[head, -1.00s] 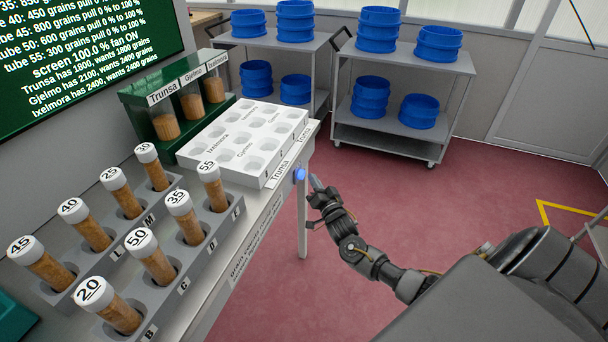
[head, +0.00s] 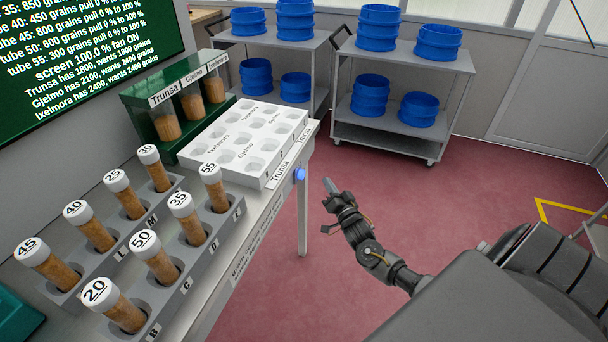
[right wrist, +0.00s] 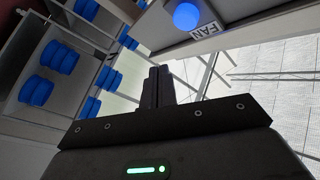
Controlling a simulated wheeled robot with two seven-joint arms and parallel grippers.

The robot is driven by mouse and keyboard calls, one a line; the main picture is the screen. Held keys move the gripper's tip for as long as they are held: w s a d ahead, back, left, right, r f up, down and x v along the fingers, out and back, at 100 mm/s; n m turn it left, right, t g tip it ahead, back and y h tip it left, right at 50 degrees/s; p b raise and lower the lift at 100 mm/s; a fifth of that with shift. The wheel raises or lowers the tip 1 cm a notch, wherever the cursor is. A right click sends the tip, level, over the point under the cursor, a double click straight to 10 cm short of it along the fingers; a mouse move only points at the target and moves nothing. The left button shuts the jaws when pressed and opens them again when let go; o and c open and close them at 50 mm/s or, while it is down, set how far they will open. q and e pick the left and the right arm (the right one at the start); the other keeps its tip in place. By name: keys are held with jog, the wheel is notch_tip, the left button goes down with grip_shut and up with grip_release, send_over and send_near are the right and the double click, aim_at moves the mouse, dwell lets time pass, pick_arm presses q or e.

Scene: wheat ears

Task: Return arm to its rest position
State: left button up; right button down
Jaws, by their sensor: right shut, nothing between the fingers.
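My right gripper (head: 328,186) is in the open space to the right of the table's front edge, over the red floor. It is apart from the table and from the blue knob (head: 300,175) on that edge. In the right wrist view its fingers (right wrist: 156,82) are together and empty. The blue knob also shows in the right wrist view (right wrist: 186,16), beside a label reading FAN. My left gripper is not in view.
Two racks hold labelled grain tubes (head: 161,260) on the table. A white tray (head: 262,181) with empty wells lies behind them, beside a green stand (head: 146,122). Carts (head: 395,143) with blue sieves stand at the back. The red floor (head: 400,200) between is clear.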

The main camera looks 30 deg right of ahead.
dwell(0.7)
jog(key=s+a+f+n+g, duration=0.1)
jog(key=s+f+n+g, duration=0.3)
jog(key=f, duration=0.6)
jog(key=s+a+f+n+g+y, duration=0.1)
jog(key=s+f+n+g, duration=0.15)
jog(key=s+f, duration=0.6)
jog(key=s+a+f+n+g, duration=0.1)
jog(key=s+f+n+g, duration=0.2)
jog(key=f, duration=0.9)
jog(key=s+a+f+g+y, duration=0.1)
jog(key=s+a+f+g, duration=0.2)
jog(key=s, duration=0.8)
jog(key=s+a+f+n+g+y, duration=0.1)
jog(key=s+a+f+g, duration=0.1)
jog(key=s+a+f, duration=0.5)
jog(key=s+a+f+n+g, duration=0.1)
jog(key=s+a+f+g, duration=0.2)
jog(key=s, duration=1.4)
notch_tip(320, 180, down, 3)
jog(key=shift+s+a+f+g+y, duration=0.15)
jog(key=shift+a+g+y, duration=0.25)
jog(key=shift+a, duration=0.75)
